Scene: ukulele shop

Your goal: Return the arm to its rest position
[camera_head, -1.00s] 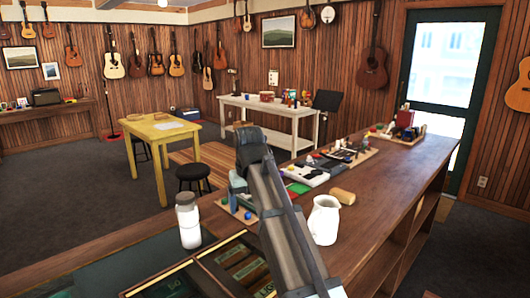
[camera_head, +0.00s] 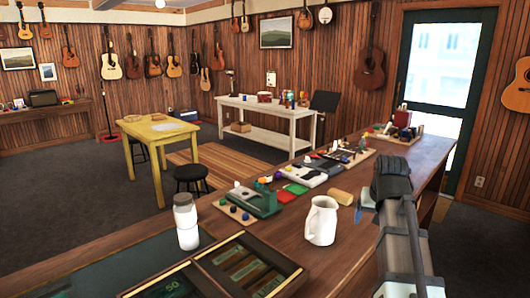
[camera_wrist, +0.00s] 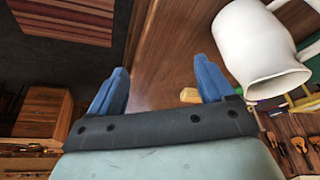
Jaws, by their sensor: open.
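My gripper (camera_wrist: 160,88) is open and empty in the wrist view, with two blue fingers apart and brown wood beyond them. In the head view my arm reaches over the right part of the wooden counter (camera_head: 345,255), and the gripper end (camera_head: 366,205) shows only partly. A white pitcher (camera_head: 321,220) stands upright on the counter to the left of my arm. The pitcher also shows at the upper right of the wrist view (camera_wrist: 255,45), apart from the fingers.
A wooden cylinder (camera_head: 341,196) lies behind the pitcher. Small items and boards line the counter's far side. A yellow table (camera_head: 158,132) and black stool (camera_head: 191,176) stand on the floor beyond.

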